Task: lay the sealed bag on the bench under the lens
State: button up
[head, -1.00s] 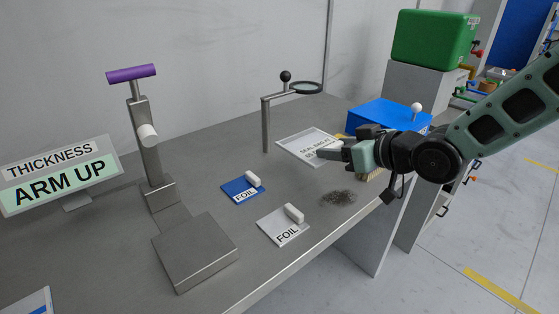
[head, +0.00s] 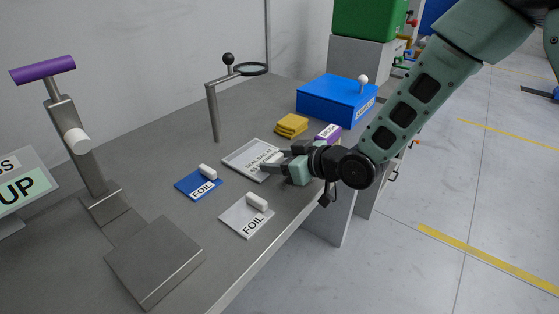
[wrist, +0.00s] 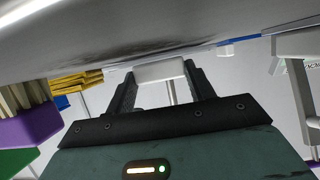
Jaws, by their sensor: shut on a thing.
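My gripper (head: 272,164) is low over the bench (head: 160,190), at the right side of a white sheet lettered SEAL BAGS (head: 245,155). It is shut on a white block (wrist: 160,71), seen between the fingertips in the wrist view. The round lens (head: 252,69) is on a metal post behind and left of the gripper. A blue FOIL packet (head: 186,185) and a silver FOIL packet (head: 237,212), each with a white grip, lie flat to the left. I cannot tell whether either packet is sealed.
A press with a purple handle (head: 42,69) stands at left. Bare bench lies under the lens post's left side.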

jog(key=shift+f, duration=0.1)
jog(key=shift+f, duration=0.15)
jog(key=o, duration=1)
